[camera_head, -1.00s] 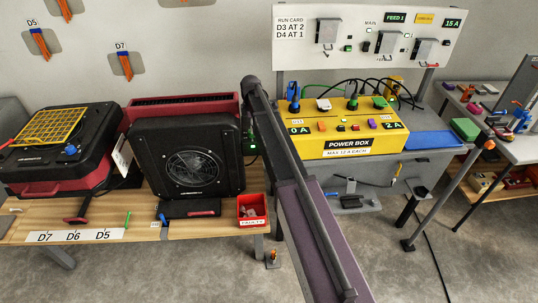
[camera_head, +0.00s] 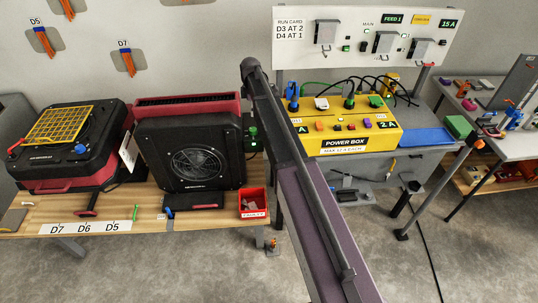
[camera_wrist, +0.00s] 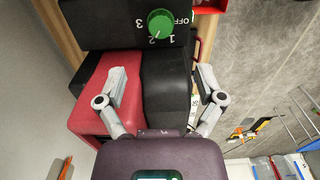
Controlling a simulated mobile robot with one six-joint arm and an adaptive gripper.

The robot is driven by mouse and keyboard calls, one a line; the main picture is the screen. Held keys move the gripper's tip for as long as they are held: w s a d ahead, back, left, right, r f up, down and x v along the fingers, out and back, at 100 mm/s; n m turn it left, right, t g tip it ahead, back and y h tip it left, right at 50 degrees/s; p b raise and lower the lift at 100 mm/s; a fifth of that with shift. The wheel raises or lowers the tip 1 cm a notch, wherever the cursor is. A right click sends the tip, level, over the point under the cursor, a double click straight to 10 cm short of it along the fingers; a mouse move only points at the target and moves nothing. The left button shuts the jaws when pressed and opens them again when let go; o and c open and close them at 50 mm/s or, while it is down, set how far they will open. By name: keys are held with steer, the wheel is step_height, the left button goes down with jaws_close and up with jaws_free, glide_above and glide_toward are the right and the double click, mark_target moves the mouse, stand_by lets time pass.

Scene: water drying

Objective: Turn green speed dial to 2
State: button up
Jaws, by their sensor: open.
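The green speed dial (camera_wrist: 161,23) is on a dark panel (camera_wrist: 112,24) at the top of the wrist view. White marks 3, 2, 1 and OFF surround it; I cannot tell for certain which mark it points to. My gripper (camera_wrist: 161,82) is open and empty, its two grey fingers spread apart, with the dial ahead of it and roughly centred between them. The red and black dryer body lies between the fingers in that view. In the head view the black dryer (camera_head: 197,165) stands on the wooden bench; my arm crosses at its right, and my gripper is not clearly visible there.
A red bin (camera_head: 253,203) stands at the bench's right end. A second dryer (camera_head: 68,145) with a yellow grille is at the left. The yellow power box (camera_head: 345,140) with plugs and cables stands right of my arm. Grey floor is open in front.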

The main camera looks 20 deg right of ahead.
steer(key=s+m+b, duration=0.1)
steer(key=s+m, duration=1.1)
steer(key=s, duration=1.6)
steer(key=shift+s+a+f+m, duration=0.2)
steer(key=shift+f+m, duration=0.05)
steer(key=shift+m, duration=0.15)
steer(key=s+m, duration=0.3)
steer(key=s, duration=0.4)
steer(key=shift+s, duration=0.1)
stand_by(0.8)
